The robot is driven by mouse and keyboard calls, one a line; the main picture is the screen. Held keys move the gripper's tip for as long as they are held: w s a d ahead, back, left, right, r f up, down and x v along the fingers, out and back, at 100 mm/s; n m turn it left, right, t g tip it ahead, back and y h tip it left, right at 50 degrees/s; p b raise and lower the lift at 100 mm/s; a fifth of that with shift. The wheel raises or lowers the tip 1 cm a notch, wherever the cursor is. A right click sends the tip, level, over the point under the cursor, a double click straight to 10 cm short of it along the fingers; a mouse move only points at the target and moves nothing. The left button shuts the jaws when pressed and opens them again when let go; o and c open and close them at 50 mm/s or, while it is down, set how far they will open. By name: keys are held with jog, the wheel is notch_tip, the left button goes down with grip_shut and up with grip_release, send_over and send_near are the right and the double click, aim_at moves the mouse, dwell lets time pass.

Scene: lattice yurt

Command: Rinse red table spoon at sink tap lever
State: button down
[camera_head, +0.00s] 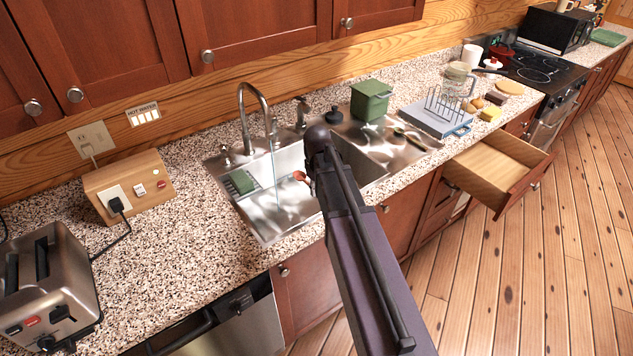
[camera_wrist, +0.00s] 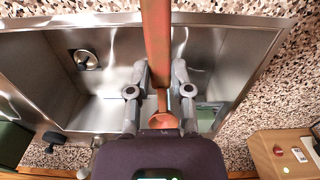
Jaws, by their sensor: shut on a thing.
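The red table spoon (camera_wrist: 163,115) is between the two fingers of my gripper (camera_wrist: 160,88) in the wrist view, its long reddish handle running to the top edge. In the head view only a small red part of the spoon (camera_head: 299,176) shows, left of my gripper (camera_head: 309,182), over the sink. My arm hides the rest. The steel sink (camera_head: 262,224) lies below. The curved tap (camera_head: 254,91) stands at its back, and a thin water stream (camera_head: 275,172) falls into the basin. The red part appears a little right of the stream. I cannot clearly make out the tap lever.
A green canister (camera_head: 370,100) and a blue-grey tray with a rack (camera_head: 437,120) stand right. An open drawer (camera_head: 500,165) juts out there. Left are a wooden socket box (camera_head: 130,188) and a toaster (camera_head: 48,285).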

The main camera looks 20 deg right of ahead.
jog(key=shift+d+r, duration=0.25)
jog(key=shift+d, duration=0.1)
jog(key=shift+w+a+f, duration=0.1)
jog(key=shift+w, duration=0.05)
jog(key=w+a+f+b, duration=0.2)
jog(key=w+a, duration=0.4)
jog(key=w, duration=0.5)
jog(key=shift+w+a+f+b, duration=0.35)
jog(key=shift+w+a+b, duration=0.05)
dwell(0.9)
jog(key=shift+w+d, duration=0.3)
jog(key=shift+d, duration=0.1)
dwell(0.7)
jog(key=shift+s+a, duration=0.15)
dwell(0.8)
jog(key=shift+s+a, duration=0.15)
jog(key=shift+a, duration=0.1)
